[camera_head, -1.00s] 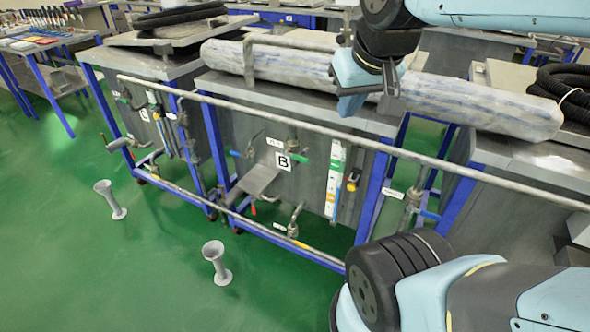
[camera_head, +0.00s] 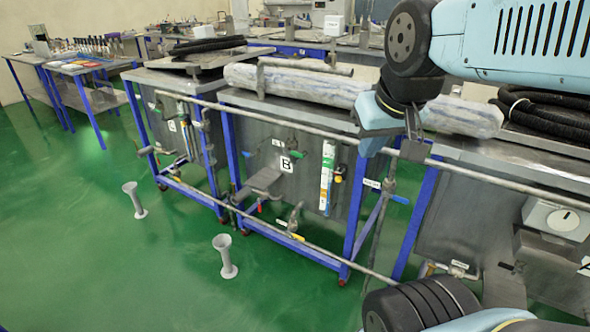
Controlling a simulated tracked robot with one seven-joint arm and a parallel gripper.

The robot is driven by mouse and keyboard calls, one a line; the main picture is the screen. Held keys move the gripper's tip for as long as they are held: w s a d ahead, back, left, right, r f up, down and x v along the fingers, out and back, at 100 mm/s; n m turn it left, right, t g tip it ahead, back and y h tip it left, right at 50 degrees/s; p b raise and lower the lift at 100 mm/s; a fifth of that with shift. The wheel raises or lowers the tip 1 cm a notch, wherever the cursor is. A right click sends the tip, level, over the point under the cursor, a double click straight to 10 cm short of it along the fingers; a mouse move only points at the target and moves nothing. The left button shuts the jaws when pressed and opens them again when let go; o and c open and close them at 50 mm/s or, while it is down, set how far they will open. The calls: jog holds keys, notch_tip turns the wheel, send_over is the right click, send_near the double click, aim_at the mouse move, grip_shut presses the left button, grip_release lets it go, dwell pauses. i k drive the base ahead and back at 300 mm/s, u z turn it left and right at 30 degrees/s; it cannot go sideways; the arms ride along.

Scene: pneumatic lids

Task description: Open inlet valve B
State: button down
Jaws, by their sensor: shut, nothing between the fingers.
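A grey tank (camera_head: 340,180) in a blue frame carries a white label B (camera_head: 286,164). Near the label are a green-handled valve (camera_head: 297,154) and a blue-handled valve (camera_head: 247,154). Lower on the same front are a red handle (camera_head: 259,207) and a yellow handle (camera_head: 297,237). Another blue-handled valve (camera_head: 400,200) is on the pipe at the tank's right. The small tags are unreadable, so I cannot tell which is inlet valve B. My gripper (camera_head: 413,125) is shut and empty, in the upper right, apart from these valves; its fingertips are partly unclear.
A long horizontal pipe rail (camera_head: 300,132) runs in front of the tanks, with a lower rail (camera_head: 310,250) below. Two grey flared stands (camera_head: 134,200) (camera_head: 226,256) are on the green floor. A wrapped roll (camera_head: 300,82) lies on top. Open floor is at left.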

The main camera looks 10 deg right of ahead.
aim_at(297, 154)
jog(key=u, duration=1.25)
jog(key=i, duration=0.7)
jog(key=z, duration=1.55)
